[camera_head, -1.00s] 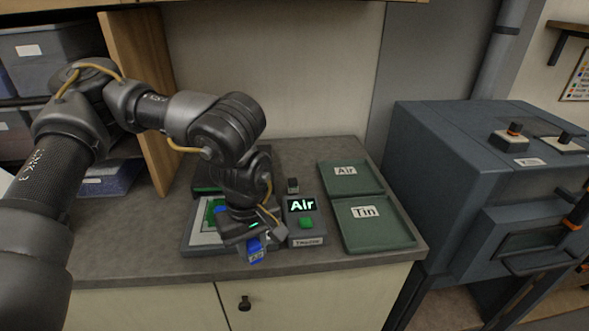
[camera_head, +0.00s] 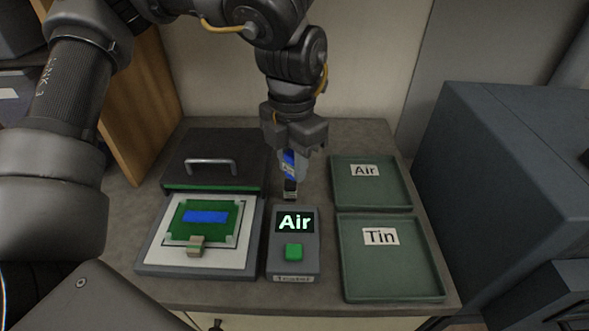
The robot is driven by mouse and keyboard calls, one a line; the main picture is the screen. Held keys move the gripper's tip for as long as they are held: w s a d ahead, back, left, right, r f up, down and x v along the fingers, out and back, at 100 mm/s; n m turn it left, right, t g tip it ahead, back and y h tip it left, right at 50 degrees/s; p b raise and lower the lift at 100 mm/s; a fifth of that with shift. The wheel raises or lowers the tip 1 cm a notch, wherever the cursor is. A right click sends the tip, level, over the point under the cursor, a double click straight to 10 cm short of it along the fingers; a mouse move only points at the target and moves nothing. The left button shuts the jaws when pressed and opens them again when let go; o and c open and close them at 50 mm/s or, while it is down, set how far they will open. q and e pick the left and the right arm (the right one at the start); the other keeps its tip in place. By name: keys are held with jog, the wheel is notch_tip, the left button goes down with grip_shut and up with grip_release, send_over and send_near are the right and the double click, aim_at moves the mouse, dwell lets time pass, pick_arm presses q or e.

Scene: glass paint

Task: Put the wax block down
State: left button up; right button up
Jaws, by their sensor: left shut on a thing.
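My left gripper (camera_head: 291,150) points down behind the display box and is shut on a blue block (camera_head: 289,163) with a pale mark, which appears to be the wax block. The fingers hide part of it. Directly below it stands a small dark and grey piece (camera_head: 290,188) on the counter; I cannot tell whether the two touch. My right gripper is not in view.
The display box (camera_head: 308,254) reads "Air" above a green button. To its left, a tray (camera_head: 158,251) with a green panel and blue rectangle has an open dark lid (camera_head: 213,152). Green trays labelled Air (camera_head: 370,190) and Tin (camera_head: 392,270) stand to the right.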

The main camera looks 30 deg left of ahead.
pick_arm(q)
jog(key=w+a+f+p, duration=0.1)
jog(key=w+a+f, duration=0.1)
jog(key=w+f, duration=0.1)
jog(key=w+a+f+p, duration=0.1)
jog(key=w+a+f, duration=0.1)
jog(key=w+f, duration=0.1)
jog(key=w+a+f+p, duration=0.2)
jog(key=w+f, duration=0.1)
jog(key=w, duration=0.2)
jog(key=shift+w+a, duration=0.2)
jog(key=shift+a, duration=0.15)
jog(key=shift+w+a+f, duration=0.15)
jog(key=shift+w+f, duration=0.05)
jog(key=shift+f, duration=0.2)
notch_tip(320, 180, down, 3)
jog(key=shift+r+p, duration=0.1)
jog(key=shift+p, duration=0.7)
jog(key=shift+w+f, duration=0.1)
jog(key=shift+f, duration=0.15)
